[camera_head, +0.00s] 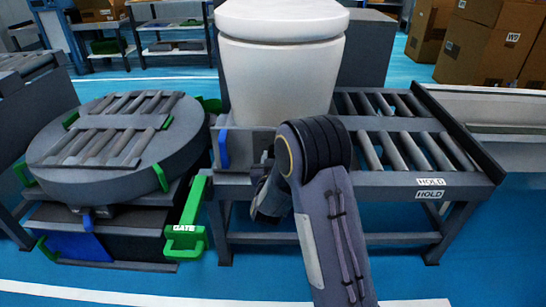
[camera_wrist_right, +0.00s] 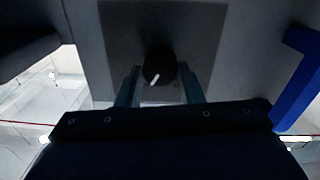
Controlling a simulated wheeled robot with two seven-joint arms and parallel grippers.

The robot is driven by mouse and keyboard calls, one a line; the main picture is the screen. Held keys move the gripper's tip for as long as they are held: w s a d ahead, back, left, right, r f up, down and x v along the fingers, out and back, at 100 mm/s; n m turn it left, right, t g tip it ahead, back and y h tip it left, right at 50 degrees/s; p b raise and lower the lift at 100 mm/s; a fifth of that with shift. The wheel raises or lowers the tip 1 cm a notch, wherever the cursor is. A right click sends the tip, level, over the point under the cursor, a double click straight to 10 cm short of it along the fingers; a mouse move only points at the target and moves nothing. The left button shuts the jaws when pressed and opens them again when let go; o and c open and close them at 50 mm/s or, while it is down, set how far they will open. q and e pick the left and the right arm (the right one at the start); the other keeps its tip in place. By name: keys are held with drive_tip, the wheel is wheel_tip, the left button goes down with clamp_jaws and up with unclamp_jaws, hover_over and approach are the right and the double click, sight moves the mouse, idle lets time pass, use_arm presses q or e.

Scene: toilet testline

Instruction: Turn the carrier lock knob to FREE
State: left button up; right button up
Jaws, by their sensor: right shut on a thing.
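The carrier lock knob (camera_wrist_right: 158,65) is dark and round with a white pointer mark, set on a dark square plate (camera_wrist_right: 120,40) in the right wrist view. The mark slants toward the lower left; no lettering around it is readable. My right gripper (camera_wrist_right: 160,82) has one finger on each side of the knob and is shut on it. In the head view my right arm covers the knob and the fingertips, low at the front of the carrier that bears the white toilet (camera_head: 280,70). My left gripper is in neither view.
A roller conveyor (camera_head: 400,135) with HOLD labels lies to the right. A round turntable (camera_head: 115,140) stands to the left. A green GATE handle (camera_head: 187,228) sticks up near the carrier. A blue handle (camera_head: 223,149) is beside the toilet; a blue part (camera_wrist_right: 300,75) also shows in the wrist view.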

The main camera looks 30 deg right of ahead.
drive_tip(key=shift+f+n+t+p, duration=0.15)
drive_tip(key=shift+n+p, duration=0.85)
drive_tip(key=shift+n, duration=2.45)
drive_tip(key=shift+r+n+t+p, duration=0.15)
drive_tip(key=shift+n+p, duration=0.8)
drive_tip(key=shift+n, duration=2.5)
drive_tip(key=shift+f+n, duration=0.1)
drive_tip(key=shift+n, duration=0.2)
drive_tip(key=o, duration=1)
